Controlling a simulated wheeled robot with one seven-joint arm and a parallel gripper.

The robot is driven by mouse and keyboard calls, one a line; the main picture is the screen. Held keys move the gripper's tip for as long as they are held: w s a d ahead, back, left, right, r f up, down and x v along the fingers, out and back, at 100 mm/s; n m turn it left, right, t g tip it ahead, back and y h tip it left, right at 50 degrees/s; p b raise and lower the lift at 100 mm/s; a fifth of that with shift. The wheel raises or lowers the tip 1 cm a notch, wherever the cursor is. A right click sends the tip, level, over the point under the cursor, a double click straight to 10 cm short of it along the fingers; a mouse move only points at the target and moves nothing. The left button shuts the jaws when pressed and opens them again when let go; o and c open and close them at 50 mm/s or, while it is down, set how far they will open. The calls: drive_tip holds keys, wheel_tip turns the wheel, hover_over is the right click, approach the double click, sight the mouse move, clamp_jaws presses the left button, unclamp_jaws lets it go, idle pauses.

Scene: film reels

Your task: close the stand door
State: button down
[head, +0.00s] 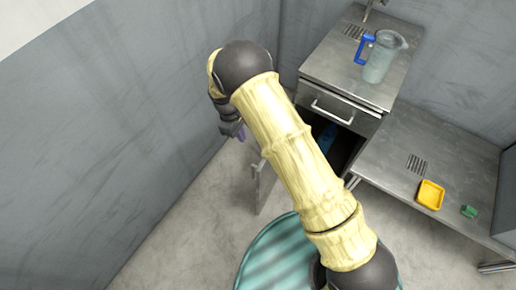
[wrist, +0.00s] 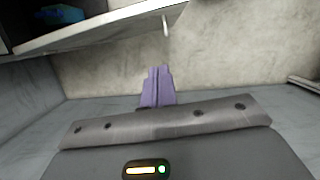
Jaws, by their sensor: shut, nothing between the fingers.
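The metal stand (head: 345,75) stands against the back wall, with a closed drawer above a dark open compartment. Its door (head: 263,184) is swung open, standing out to the left of the compartment and partly hidden by my arm. In the wrist view a pale metal panel that looks like the door (wrist: 105,30) runs across the upper left, with a small handle-like piece near its right end. My gripper (head: 241,133) is left of the door, near the left wall. Its purple fingers (wrist: 158,85) are shut and empty, apart from the panel in the wrist view.
A blue-handled clear jug (head: 383,57) stands on top of the stand. A lower metal table (head: 400,150) at right holds a yellow tray (head: 430,194) and a green item (head: 468,211). A blue thing (head: 327,138) lies inside the compartment. Floor is clear left of the door.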

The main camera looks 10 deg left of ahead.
drive_tip(key=s+d+f+p, duration=0.1)
drive_tip(key=s+d+f, duration=0.1)
drive_tip(key=d+f, duration=0.4)
drive_tip(key=a+x, duration=0.1)
drive_tip(key=x, duration=0.2)
drive_tip(key=shift+w+d+f, duration=0.15)
drive_tip(key=shift+d+f, duration=0.1)
drive_tip(key=shift+f, duration=0.25)
